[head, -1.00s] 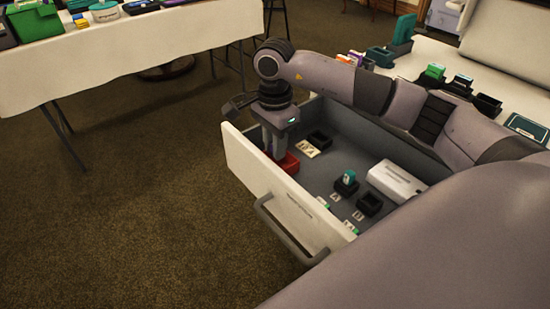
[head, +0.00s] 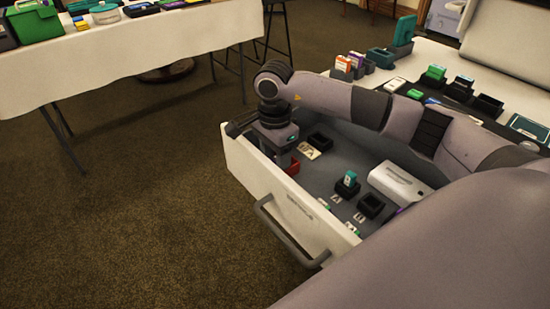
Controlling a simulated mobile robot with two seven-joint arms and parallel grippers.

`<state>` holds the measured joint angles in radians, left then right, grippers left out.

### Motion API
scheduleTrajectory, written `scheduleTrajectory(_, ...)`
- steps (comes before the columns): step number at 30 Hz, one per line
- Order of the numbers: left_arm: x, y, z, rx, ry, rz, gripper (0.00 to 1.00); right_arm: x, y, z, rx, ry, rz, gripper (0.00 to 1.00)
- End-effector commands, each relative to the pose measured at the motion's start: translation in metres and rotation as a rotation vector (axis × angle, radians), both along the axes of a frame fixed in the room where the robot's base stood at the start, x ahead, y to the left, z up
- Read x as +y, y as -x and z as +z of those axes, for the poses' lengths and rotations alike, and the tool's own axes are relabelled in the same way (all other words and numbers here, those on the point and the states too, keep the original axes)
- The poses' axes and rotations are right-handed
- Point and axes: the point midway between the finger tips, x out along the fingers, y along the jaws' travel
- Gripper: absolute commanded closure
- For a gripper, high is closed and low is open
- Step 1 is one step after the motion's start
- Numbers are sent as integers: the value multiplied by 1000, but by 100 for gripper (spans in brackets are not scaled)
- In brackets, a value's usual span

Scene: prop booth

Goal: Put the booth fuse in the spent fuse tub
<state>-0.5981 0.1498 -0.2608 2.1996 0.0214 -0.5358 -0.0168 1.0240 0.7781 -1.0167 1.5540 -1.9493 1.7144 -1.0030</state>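My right arm comes in from the right and reaches into the open drawer (head: 292,207). My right gripper (head: 278,146) points down just behind the drawer's white front panel, at its far left corner. Its fingertips are hidden by the panel and the hand. A red object (head: 293,167) shows partly right beside the gripper; I cannot tell whether the fingers touch it. A teal block (head: 349,179) stands in a black holder in the drawer. No label readable here tells me which item is the booth fuse or the spent fuse tub. My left gripper is not in view.
The drawer also holds empty black holders (head: 371,205), small white tags and a white box (head: 396,184). A counter (head: 437,60) with coloured blocks in holders stands behind. A white-clothed table (head: 130,60) with containers is at the upper left. The carpet between is clear.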

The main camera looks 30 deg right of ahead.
Motion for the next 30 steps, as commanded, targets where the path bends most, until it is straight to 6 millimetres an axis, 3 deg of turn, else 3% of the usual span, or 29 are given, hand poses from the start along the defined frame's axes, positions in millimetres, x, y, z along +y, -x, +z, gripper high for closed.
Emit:
scheduleTrajectory(5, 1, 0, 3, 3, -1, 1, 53, 0, -1, 16, -4, 0, 0, 53)
scheduleTrajectory(18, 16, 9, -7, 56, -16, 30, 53, 0, -2, 104, -2, 0, 0, 53)
scheduleTrajectory(24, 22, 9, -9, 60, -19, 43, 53, 0, -2, 121, 0, 1, 0, 53)
scheduleTrajectory(30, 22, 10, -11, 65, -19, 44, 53, 0, -2, 123, 0, 0, 0, 53)
